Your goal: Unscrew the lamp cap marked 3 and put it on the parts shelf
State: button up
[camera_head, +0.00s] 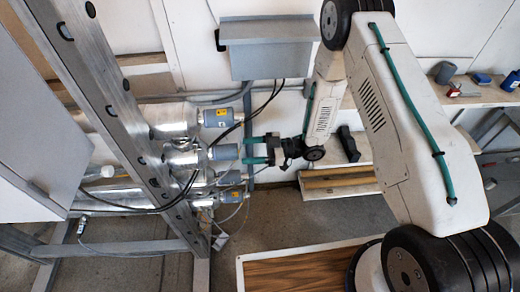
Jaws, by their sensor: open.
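Several silver reactor tubes end in grey lamp caps, stacked at the left centre. The upper cap (218,117) has a yellow label. A middle cap (222,152) faces my gripper, and a lower cap (231,178) also has a yellow label. I cannot read any number, so I cannot tell which cap is marked 3. My gripper (255,151) is open and empty, its teal fingertips just right of the middle cap. Whether they touch it is unclear. A pale shelf (468,100) on the right holds small parts; it may be the parts shelf.
Dark cables (190,185) hang around the caps. A metal frame post (105,90) stands to the left. A grey box (265,55) is on the wall above. A lower ledge (335,187) lies below my arm, with a black object (349,144) above it.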

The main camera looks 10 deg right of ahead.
aim_at(233, 152)
jog(key=shift+w+a, duration=0.1)
jog(key=shift+a, duration=2.95)
jog(key=c, duration=1.2)
jog(key=shift+o, duration=0.2)
jog(key=n, duration=0.5)
jog(key=shift+d, duration=0.3)
jog(key=shift+d, duration=1.2)
jog(key=shift+d, duration=0.1)
